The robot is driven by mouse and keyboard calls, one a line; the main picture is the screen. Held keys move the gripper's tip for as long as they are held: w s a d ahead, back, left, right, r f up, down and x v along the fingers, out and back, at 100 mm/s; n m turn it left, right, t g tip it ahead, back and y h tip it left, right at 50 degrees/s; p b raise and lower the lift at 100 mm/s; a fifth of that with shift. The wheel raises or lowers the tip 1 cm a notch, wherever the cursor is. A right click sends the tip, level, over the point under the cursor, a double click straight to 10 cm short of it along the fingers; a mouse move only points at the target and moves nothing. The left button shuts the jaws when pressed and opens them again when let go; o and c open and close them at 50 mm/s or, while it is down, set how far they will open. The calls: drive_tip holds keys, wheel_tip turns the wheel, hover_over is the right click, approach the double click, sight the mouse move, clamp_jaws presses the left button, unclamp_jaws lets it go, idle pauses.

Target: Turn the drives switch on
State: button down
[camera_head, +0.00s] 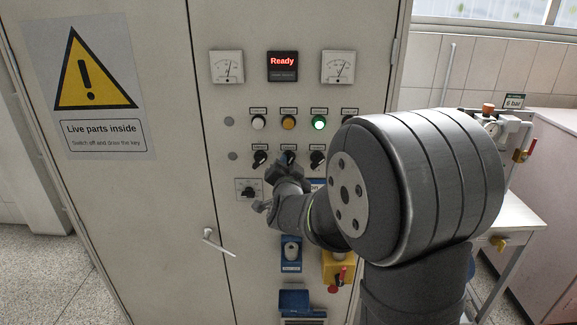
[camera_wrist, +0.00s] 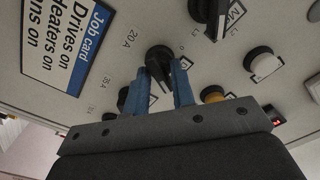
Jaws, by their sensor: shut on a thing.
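A row of black rotary switches sits on the cabinet door below the lamps. The left switch (camera_head: 260,158) and right switch (camera_head: 317,158) show clear. My gripper (camera_head: 276,172) reaches the middle switch (camera_head: 289,157), below the amber lamp (camera_head: 288,122). In the wrist view, my gripper's blue fingers (camera_wrist: 162,82) are closed on the sides of the middle switch's black knob (camera_wrist: 158,54). The fingers hide part of the knob, and its pointing direction cannot be told. The switch labels are too small to read, so I cannot tell which is named drives.
The green lamp (camera_head: 319,123) is lit; the white lamp (camera_head: 258,122) looks unlit. The display (camera_head: 282,66) reads "Ready". A job card (camera_wrist: 66,38) lists Drives on. A door handle (camera_head: 217,243) sticks out lower left.

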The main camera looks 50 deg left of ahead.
idle(0.4)
drive_tip(key=c, duration=1.5)
unclamp_jaws()
drive_tip(key=v, duration=1.7)
drive_tip(key=shift+s+d+r, duration=0.1)
drive_tip(key=shift+s+d, duration=0.1)
